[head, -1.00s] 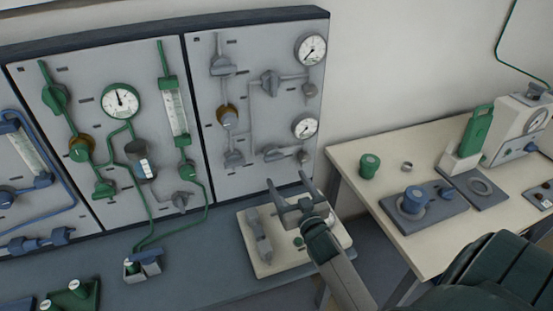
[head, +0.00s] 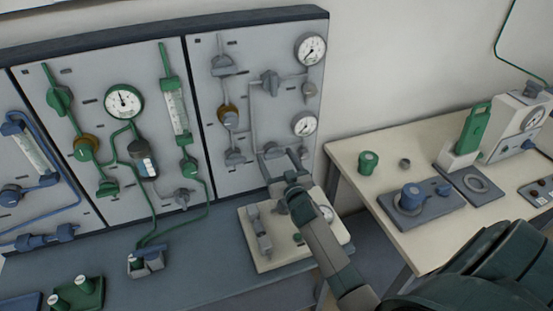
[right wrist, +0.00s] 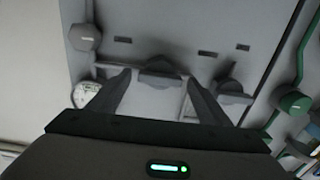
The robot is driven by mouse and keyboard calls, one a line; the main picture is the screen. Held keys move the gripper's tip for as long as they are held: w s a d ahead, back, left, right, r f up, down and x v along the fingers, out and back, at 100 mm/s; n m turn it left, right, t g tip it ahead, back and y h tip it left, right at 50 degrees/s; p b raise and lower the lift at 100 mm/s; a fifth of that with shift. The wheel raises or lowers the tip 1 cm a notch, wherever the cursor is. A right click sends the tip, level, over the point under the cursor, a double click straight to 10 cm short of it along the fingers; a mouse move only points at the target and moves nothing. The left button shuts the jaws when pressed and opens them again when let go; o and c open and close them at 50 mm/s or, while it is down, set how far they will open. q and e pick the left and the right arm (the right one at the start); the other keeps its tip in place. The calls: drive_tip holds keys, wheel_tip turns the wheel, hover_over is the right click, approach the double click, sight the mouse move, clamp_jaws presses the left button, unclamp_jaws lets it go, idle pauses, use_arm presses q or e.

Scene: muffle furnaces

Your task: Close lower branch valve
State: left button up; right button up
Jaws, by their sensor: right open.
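The lower branch valve (head: 272,148) is a grey knob low on the right-hand panel, partly hidden behind my right gripper in the head view. In the right wrist view, the valve's dark grey handle (right wrist: 160,69) shows between my fingers. My right gripper (head: 281,160) is open, with its fingers pointing at the panel. In the right wrist view its fingertips (right wrist: 158,80) lie on either side of the handle. I cannot tell whether they touch it. My left gripper is not in view.
A grey valve (head: 235,157) sits left of the lower branch valve, and a pressure gauge (head: 304,125) is above right. A pale tray (head: 267,265) with fittings lies on the bench below my right arm. A cream table (head: 430,237) with instruments stands at right.

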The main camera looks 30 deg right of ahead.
drive_tip(key=shift+c, duration=0.6)
drive_tip(key=c, duration=0.9)
drive_tip(key=shift+n, duration=0.4)
drive_tip(key=n, duration=0.3)
drive_tip(key=n+b, duration=0.1)
drive_tip(key=n, duration=0.4)
drive_tip(key=shift+a, duration=0.15)
drive_tip(key=n, duration=0.4)
drive_tip(key=shift+f+n, duration=0.1)
drive_tip(key=shift+n, duration=0.2)
drive_tip(key=shift+n+b, duration=0.3)
drive_tip(key=shift+n, duration=2)
drive_tip(key=shift+f, duration=0.1)
